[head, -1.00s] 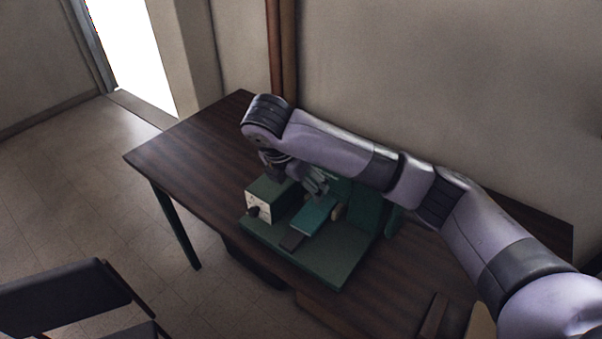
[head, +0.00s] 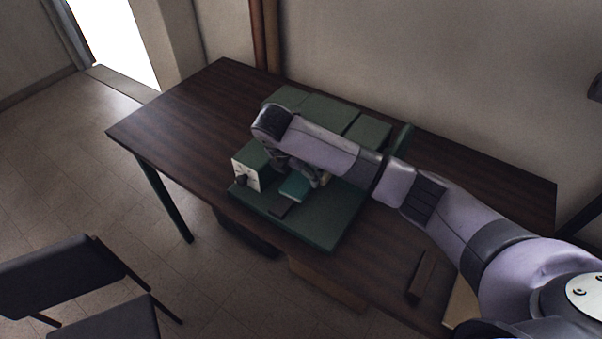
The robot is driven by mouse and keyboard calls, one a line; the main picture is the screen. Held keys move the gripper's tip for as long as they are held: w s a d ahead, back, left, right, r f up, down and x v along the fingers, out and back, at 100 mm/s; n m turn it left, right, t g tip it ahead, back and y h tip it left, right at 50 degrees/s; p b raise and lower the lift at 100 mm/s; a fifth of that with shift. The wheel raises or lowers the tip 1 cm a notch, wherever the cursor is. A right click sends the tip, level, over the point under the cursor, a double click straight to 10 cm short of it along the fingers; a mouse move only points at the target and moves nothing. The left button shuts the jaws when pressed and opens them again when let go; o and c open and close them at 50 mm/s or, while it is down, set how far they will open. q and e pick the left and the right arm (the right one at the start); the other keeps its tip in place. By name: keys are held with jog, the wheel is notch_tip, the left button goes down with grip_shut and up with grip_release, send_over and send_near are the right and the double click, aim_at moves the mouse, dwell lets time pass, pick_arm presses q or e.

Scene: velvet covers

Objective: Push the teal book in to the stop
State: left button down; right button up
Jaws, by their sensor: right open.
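The teal book (head: 295,189) lies on the green base of a fixture (head: 325,232) on the dark table. Its near end shows; my right arm and gripper hide its far part. My right gripper (head: 313,181) is over or beside the far right part of the book. It is open, largely hidden under my wrist, and I cannot tell whether it touches the book. My left gripper is not in view.
Green panels (head: 325,116) stand behind my right arm at the back of the fixture. A brown bar (head: 421,276) lies on the table at the front right. The table's left part (head: 190,115) is bare. Dark chairs (head: 60,272) stand at the lower left.

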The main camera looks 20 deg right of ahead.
aim_at(303, 177)
jog(key=shift+x, duration=2.35)
jog(key=shift+c, duration=0.4)
jog(key=shift+r, duration=0.1)
jog(key=c, duration=1.3)
jog(key=shift+o, duration=0.2)
jog(key=shift+p, duration=0.35)
